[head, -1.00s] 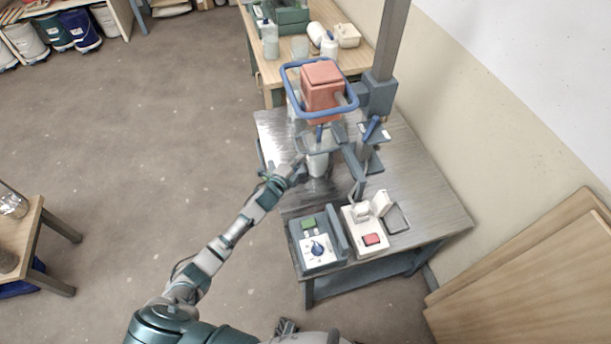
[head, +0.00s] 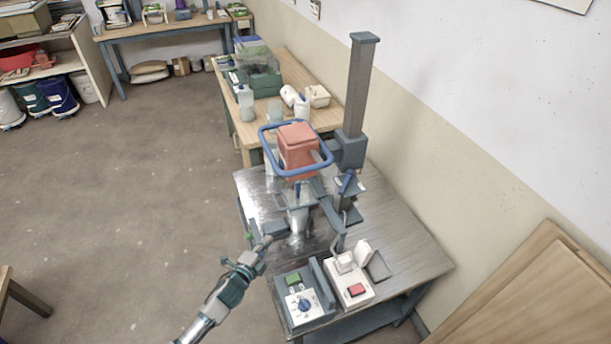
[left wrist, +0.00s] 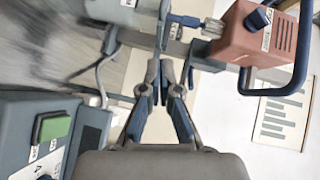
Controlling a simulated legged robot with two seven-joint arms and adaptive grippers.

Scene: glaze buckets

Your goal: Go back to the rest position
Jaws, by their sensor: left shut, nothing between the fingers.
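My left gripper (head: 262,245) is near the front left edge of the metal-topped table (head: 400,235) in the head view. It is shut and empty. In the left wrist view the two fingers of the left gripper (left wrist: 160,75) meet at their tips. The mixer with a red motor housing (head: 298,148) and a blue ring handle stands on the table beyond the gripper, and its red housing also shows in the left wrist view (left wrist: 250,35). The gripper is apart from it. My right gripper is not in view.
A control box (head: 303,302) with a green button and blue knob stands close to the right of my left gripper. A white device (head: 350,285) with a red button is beside it. Wooden boards (head: 540,300) lean on the right wall. The floor to the left is clear.

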